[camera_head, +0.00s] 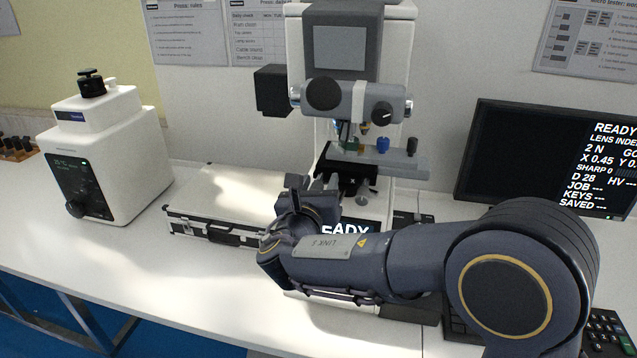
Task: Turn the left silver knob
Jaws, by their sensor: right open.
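The hardness tester (345,45) stands against the wall, with a dark stage below its lenses. A small silver knob (366,196) shows below the stage, to the right of my right gripper. The left silver knob I cannot make out clearly; my right gripper covers much of the area left of the tester's column. My right gripper (313,187) points away from me at the left of the stage's underside, open. Whether it touches anything I cannot tell. My right forearm comes in from the right and hides the lower part of the tester. My left gripper is out of view.
A silver case (215,235) lies left of the tester, close to my right gripper. A white bench instrument (130,160) stands further left. A monitor (540,150) stands at the right, with a keypad (606,330) in front. The white bench is clear at the front left.

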